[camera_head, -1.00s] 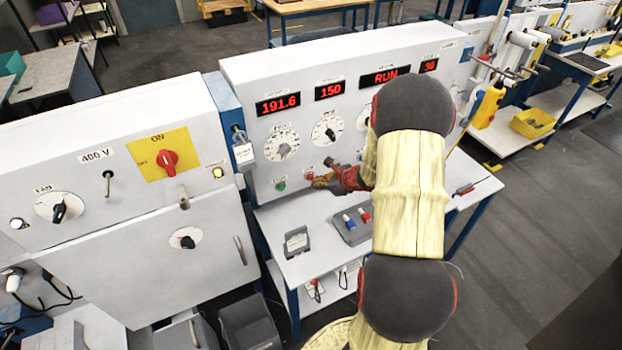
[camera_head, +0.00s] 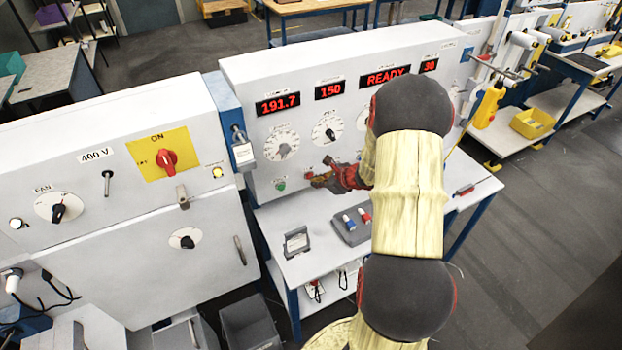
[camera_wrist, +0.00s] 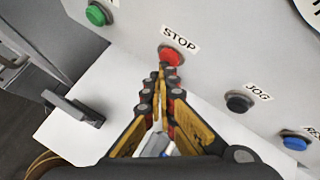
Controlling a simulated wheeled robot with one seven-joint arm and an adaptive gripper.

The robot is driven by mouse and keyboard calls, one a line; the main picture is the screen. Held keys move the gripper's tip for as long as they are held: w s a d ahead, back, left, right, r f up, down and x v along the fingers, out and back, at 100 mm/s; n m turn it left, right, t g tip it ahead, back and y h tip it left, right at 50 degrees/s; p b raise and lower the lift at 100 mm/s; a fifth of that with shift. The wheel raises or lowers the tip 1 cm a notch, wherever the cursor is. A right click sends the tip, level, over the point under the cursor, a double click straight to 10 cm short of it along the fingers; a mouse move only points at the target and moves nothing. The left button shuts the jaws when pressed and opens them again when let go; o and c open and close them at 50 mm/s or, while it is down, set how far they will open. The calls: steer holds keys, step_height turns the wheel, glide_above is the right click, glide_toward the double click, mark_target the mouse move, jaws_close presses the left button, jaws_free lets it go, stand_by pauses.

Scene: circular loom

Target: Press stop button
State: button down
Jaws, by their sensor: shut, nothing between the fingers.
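The red stop button (camera_wrist: 171,55) sits on the white panel under a "STOP" label (camera_wrist: 180,38) in the wrist view. My gripper (camera_wrist: 163,70) is shut and empty, its fingertips just below the button in that view; whether they touch it I cannot tell. In the head view my gripper (camera_head: 318,180) is at the lower part of the panel, close to its face. There the red button (camera_head: 308,175) is small and partly hidden by the fingers. The display (camera_head: 385,77) above reads "READY".
A green button (camera_wrist: 97,14) lies left of the stop button, and a black jog button (camera_wrist: 238,102) and a blue button (camera_wrist: 294,142) lie to its right. A grey block with blue and red tops (camera_head: 350,226) and a small stand (camera_head: 296,242) are on the white shelf below.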

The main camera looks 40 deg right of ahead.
steer(key=shift+s, duration=0.1)
steer(key=shift+s+a+b, duration=0.25)
steer(key=shift+s+b, duration=0.1)
steer(key=shift+s, duration=0.35)
steer(key=s, duration=0.2)
steer(key=s+a+b, duration=0.1)
steer(key=s, duration=0.2)
steer(key=shift+a, duration=0.1)
steer(key=shift+w, duration=0.15)
stand_by(1.8)
